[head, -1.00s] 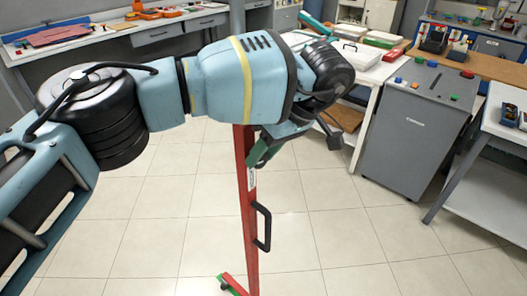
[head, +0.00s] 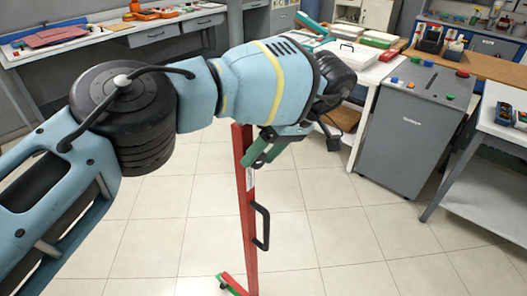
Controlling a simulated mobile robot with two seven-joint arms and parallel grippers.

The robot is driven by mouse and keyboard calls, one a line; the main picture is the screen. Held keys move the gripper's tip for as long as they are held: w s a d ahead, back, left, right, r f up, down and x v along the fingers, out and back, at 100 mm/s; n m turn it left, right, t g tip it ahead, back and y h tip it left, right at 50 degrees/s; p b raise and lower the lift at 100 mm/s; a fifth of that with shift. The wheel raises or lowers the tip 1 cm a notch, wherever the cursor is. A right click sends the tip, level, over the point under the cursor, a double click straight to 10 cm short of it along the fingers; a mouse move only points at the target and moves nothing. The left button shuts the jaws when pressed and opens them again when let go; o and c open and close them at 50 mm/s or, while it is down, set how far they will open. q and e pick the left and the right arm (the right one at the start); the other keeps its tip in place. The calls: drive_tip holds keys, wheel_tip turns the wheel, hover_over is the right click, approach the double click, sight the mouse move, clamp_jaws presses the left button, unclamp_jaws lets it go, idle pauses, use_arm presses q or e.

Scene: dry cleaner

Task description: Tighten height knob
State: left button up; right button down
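A red upright post (head: 245,205) with a black handle (head: 262,227) stands on the tiled floor, its foot red and green. The top of the post is behind my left arm. No height knob can be made out; it may be hidden by the arm. My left gripper (head: 264,154) is beside the upper part of the post, its two green fingers pointing down and left with a gap between them. I see nothing held between them. Whether a finger touches the post I cannot tell. My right gripper is out of view.
A grey cabinet with coloured buttons (head: 411,130) stands to the right. A white table (head: 508,112) is at the right edge. A workbench (head: 110,44) with tools runs along the back left. The floor around the post is clear.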

use_arm(q)
drive_tip(key=shift+r, duration=0.1)
drive_tip(key=s+r+p, duration=0.1)
drive_tip(key=s+r, duration=0.1)
drive_tip(key=s, duration=0.6)
drive_tip(key=s+d+r, duration=0.1)
drive_tip(key=s+r, duration=0.2)
drive_tip(key=s, duration=0.5)
drive_tip(key=shift+p, duration=0.4)
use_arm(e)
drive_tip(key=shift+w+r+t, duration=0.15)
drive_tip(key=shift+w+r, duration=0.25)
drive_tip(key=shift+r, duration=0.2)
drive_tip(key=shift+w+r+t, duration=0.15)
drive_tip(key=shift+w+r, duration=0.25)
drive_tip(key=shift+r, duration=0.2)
use_arm(q)
drive_tip(key=shift+d, duration=0.1)
